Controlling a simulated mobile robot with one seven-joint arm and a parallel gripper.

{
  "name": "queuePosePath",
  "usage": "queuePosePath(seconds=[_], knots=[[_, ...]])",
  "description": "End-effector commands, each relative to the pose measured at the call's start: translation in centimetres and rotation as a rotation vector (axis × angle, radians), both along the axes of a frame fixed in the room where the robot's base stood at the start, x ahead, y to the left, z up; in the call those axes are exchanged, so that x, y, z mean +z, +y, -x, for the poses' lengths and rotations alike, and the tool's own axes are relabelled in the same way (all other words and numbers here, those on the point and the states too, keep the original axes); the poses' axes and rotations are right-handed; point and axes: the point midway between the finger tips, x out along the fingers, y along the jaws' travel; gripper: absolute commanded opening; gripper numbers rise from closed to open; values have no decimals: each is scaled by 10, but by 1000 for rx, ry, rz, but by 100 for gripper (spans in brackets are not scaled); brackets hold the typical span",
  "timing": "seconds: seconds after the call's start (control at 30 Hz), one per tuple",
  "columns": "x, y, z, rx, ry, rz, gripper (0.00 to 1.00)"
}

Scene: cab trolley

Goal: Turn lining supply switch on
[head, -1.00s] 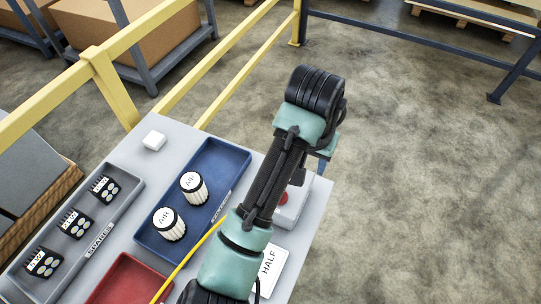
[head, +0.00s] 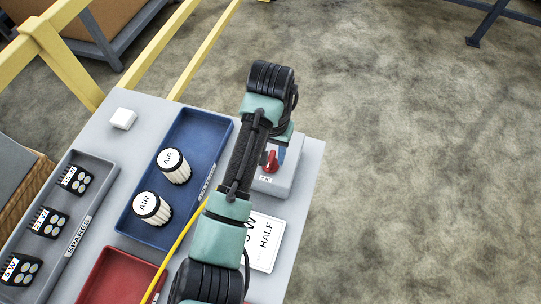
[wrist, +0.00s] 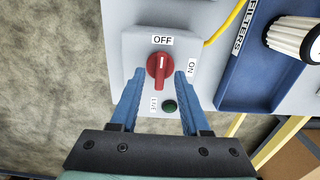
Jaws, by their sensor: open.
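The lining supply switch is a red rotary knob (wrist: 160,70) on a pale grey box (wrist: 131,45). Its white mark points up at the OFF label (wrist: 162,40); the ON label (wrist: 191,68) is to the right. A dark green lamp (wrist: 169,107) sits below, beside a LIVE label (wrist: 153,104). My gripper (wrist: 160,77) is open, with its blue fingers either side of the knob in the wrist view. I cannot tell whether they touch it. In the head view the red knob (head: 271,160) shows beside my arm, which hides part of the box.
A blue tray (head: 205,126) holds two AIR filters (head: 173,166). A grey SPARES tray (head: 75,160), a red tray (head: 125,270), a HALF card (head: 262,250) and a white block (head: 123,118) share the trolley top. A yellow cable (head: 181,238) crosses the trays. Yellow rails (head: 68,65) stand behind.

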Motion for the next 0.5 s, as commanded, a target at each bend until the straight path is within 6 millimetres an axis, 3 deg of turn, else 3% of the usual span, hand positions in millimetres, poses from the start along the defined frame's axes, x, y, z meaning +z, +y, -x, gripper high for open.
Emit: queuePosePath(seconds=[0.2,0.47,0.5], knots=[[-16,0,1,0,1,0,46],[-17,0,0,-1,0,0,46],[-17,0,0,-1,0,0,41]])
